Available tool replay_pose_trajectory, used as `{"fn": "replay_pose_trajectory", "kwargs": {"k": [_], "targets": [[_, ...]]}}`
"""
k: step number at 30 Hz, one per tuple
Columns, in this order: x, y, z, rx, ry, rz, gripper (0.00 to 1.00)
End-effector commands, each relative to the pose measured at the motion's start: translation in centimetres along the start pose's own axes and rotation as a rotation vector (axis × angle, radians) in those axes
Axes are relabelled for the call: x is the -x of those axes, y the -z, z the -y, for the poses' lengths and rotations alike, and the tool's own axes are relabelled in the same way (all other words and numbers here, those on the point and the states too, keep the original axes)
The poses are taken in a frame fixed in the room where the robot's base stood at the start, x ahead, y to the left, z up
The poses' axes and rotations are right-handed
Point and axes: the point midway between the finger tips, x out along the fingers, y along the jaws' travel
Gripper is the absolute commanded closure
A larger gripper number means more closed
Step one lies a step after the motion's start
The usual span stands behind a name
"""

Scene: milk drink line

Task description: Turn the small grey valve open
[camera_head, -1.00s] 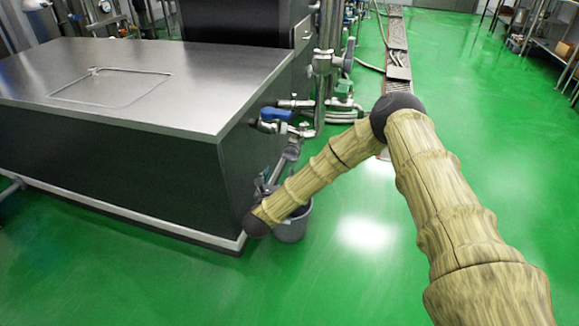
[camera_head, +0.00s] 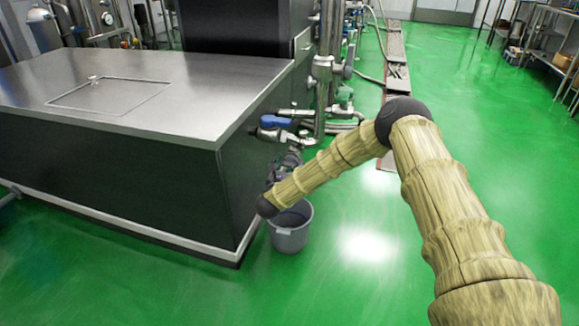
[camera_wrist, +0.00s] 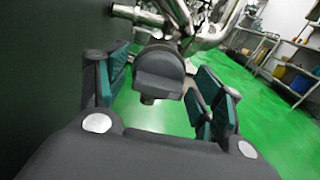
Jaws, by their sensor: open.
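The small grey valve (camera_wrist: 158,75) shows in the wrist view as a dark grey, blunt knob with a raised grip, on the end of a metal pipe. My gripper (camera_wrist: 165,88) is open, with a green-padded finger on each side of the knob. Gaps show between the pads and the knob, so it is not clamped. In the head view my gripper (camera_head: 284,167) is beside the right end of the dark machine, below a blue-handled valve. My own arm partly hides it there, and I cannot make out the grey knob.
A steel-topped machine (camera_head: 130,85) stands on the left, its dark side wall close to my gripper. A grey bucket (camera_head: 291,232) stands on the floor below. The blue handle (camera_head: 275,121) and steel pipes are above and behind. The green floor to the right is clear.

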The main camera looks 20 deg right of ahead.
Motion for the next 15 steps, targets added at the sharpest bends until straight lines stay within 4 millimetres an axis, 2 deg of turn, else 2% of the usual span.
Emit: {"fn": "replay_pose_trajectory", "kwargs": {"k": [11, 15], "targets": [[-0.48, -0.02, -0.01, 0.0, 0.0, 0.0, 0.33], [-0.47, -0.01, 0.0, 0.0, 0.0, 0.0, 0.57]]}}
